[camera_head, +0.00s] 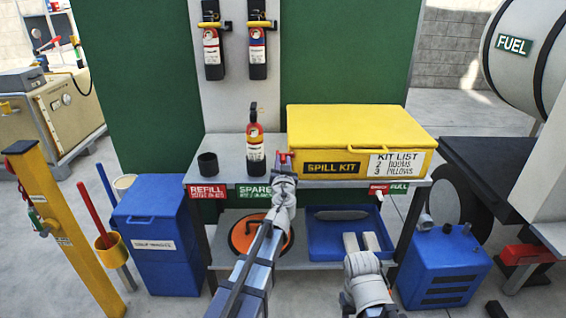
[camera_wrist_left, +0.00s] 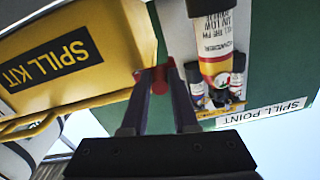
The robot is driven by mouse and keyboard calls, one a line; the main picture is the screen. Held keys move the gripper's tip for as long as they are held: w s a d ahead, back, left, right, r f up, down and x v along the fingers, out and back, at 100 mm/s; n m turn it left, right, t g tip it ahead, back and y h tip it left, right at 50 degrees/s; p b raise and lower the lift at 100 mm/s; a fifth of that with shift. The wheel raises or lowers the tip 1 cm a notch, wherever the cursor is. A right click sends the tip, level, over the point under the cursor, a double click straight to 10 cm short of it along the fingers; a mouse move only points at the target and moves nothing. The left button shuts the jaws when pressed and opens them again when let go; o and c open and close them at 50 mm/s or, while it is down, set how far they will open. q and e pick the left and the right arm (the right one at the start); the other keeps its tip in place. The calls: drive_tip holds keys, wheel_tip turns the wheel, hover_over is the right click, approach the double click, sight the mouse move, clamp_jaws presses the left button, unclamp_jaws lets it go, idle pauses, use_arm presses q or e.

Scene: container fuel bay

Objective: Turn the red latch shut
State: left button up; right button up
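The red latch (camera_head: 281,158) shows as a small red piece at the left end of the yellow spill kit box (camera_head: 360,117). In the left wrist view the red latch (camera_wrist_left: 160,80) lies between the fingertips of my left gripper (camera_wrist_left: 159,74), with a little red showing past the left finger. The fingers stand a little apart. Whether they press on the latch I cannot tell. In the head view my left gripper (camera_head: 285,163) is at the latch, and my arm hides part of the shelf.
A fire extinguisher (camera_head: 255,142) and a black cup (camera_head: 208,164) stand on the shelf, left of the box. A blue tray (camera_head: 318,240) is on the lower shelf. A blue bin (camera_head: 160,250) and a yellow post (camera_head: 62,225) stand left; a blue tank (camera_head: 440,265) stands right.

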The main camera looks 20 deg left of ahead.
use_arm(q)
clamp_jaws()
idle(0.3)
drive_tip(key=m, duration=0.2)
drive_tip(key=r+m+p, duration=0.1)
drive_tip(key=m, duration=0.2)
drive_tip(key=shift+d+r+m+p, duration=0.2)
drive_tip(key=shift+r+m+p, duration=0.05)
drive_tip(key=shift+m+p, duration=0.05)
drive_tip(key=m, duration=0.2)
drive_tip(key=shift+w+d+r+m, duration=0.1)
drive_tip(key=shift+d+r+m, duration=0.1)
drive_tip(key=shift+r+m, duration=0.15)
drive_tip(key=m, duration=0.3)
drive_tip(key=d+m+p, duration=0.1)
drive_tip(key=m, duration=0.2)
drive_tip(key=d+m, duration=0.1)
drive_tip(key=m, duration=0.2)
drive_tip(key=shift+w+d+r+m, duration=0.1)
drive_tip(key=shift+w+r+m, duration=0.2)
drive_tip(key=shift+r+m, duration=0.1)
